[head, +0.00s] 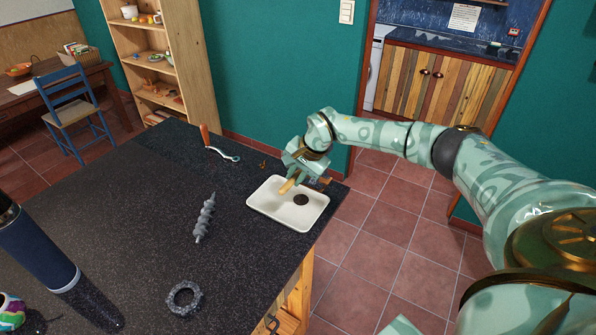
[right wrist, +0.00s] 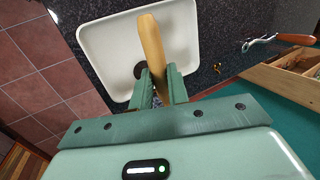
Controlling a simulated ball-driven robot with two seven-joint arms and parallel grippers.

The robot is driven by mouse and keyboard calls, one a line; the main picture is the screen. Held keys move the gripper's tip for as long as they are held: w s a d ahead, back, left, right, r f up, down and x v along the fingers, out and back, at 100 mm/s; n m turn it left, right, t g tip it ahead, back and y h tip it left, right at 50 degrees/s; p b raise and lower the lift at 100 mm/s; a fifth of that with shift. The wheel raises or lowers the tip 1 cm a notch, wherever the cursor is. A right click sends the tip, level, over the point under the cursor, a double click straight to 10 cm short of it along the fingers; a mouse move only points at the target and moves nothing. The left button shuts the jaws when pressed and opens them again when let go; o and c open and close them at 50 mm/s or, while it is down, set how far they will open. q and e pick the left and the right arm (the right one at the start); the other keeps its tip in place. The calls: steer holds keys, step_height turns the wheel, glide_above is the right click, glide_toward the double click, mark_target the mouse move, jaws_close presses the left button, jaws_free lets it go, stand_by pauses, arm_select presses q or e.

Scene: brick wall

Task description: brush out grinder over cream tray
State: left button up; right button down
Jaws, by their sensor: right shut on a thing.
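The cream tray (head: 262,203) lies near the right edge of the dark table; it also shows in the right wrist view (right wrist: 105,62). A dark round disc (head: 301,200) lies in it. My right gripper (head: 293,178) is over the tray's far side, shut on a tan wooden piece (right wrist: 151,45), seemingly the brush handle. Its tan end (head: 287,187) points down over the tray; I cannot make out bristles. A grey screw-shaped grinder part (head: 204,218) and a grey ring (head: 184,297) lie on the table. A crank with an orange handle (head: 205,135) lies behind the tray. My left gripper is out of view.
A small brass piece (head: 263,164) lies beyond the tray. A dark blue cylinder (head: 36,250) and a colourful object (head: 11,311) stand at the left. The table (head: 130,225) is clear between the cylinder and the screw. A shelf (head: 150,60) stands behind.

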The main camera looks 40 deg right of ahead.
steer(key=shift+w+d+f+b, duration=0.1)
steer(key=shift+w+d+b, duration=0.1)
steer(key=shift+d+b, duration=0.25)
steer(key=shift+w+d+f+b, duration=0.1)
steer(key=shift+w+d+b, duration=0.1)
steer(key=shift+d+b, duration=0.2)
steer(key=shift+w+d+b, duration=0.25)
steer(key=shift+d+b, duration=0.25)
steer(key=shift+d, duration=0.15)
steer(key=shift+w+d+r, duration=0.15)
steer(key=shift+d+r, duration=0.05)
steer(key=shift+d, duration=0.1)
